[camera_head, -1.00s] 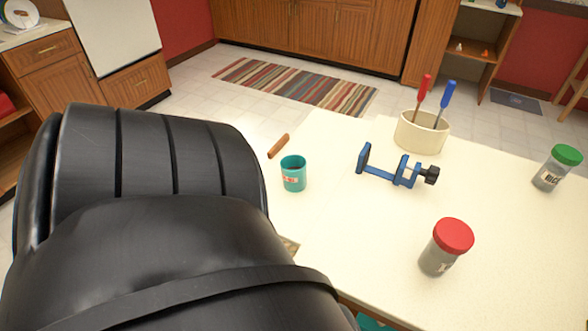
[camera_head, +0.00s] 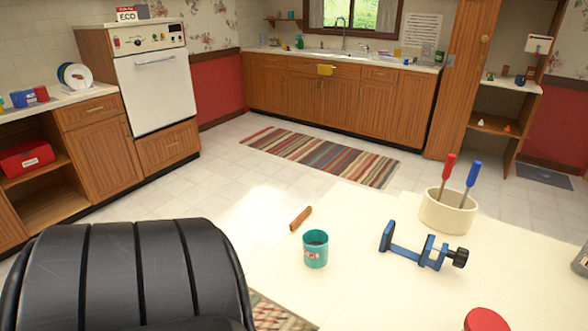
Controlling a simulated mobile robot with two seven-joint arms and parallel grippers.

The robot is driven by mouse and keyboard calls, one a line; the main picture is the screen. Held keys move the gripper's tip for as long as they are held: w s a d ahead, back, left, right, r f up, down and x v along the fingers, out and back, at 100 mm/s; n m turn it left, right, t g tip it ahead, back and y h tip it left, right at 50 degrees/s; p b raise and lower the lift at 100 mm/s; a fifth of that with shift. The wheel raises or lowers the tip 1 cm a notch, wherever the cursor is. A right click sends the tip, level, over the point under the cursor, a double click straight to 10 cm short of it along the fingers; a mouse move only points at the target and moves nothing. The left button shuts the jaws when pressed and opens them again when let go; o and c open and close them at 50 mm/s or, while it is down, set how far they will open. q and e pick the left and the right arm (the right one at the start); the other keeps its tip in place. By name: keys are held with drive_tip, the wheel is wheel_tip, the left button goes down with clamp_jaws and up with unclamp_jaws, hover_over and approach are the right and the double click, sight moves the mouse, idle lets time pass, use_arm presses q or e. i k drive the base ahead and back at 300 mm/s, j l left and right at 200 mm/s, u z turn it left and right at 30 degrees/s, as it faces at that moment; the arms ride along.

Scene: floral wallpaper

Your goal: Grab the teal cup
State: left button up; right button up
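The teal cup (camera_head: 316,250) stands upright on the cream table (camera_head: 350,215), near its left edge. It has a small red-and-white label on its side and a dark inside. Neither of my grippers shows in the head view.
A brown stick-like piece (camera_head: 301,218) lies just behind the cup. A blue clamp (camera_head: 422,247) is to its right. A cream holder (camera_head: 447,212) with red- and blue-handled tools stands behind the clamp. A red lid (camera_head: 486,320) shows at the bottom edge.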

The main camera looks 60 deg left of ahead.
sight(315, 241)
drive_tip(key=i+j+u, duration=0.1)
drive_tip(key=u, duration=1.55)
drive_tip(key=i+u, duration=0.25)
drive_tip(key=i+z, duration=0.1)
drive_tip(key=z, duration=0.8)
drive_tip(key=k+j+z, duration=0.1)
drive_tip(key=j+z, duration=0.3)
drive_tip(key=k+j+z, duration=0.15)
drive_tip(key=z, duration=0.2)
drive_tip(key=k+j+z, duration=0.15)
drive_tip(key=z, duration=0.25)
drive_tip(key=j, duration=0.1)
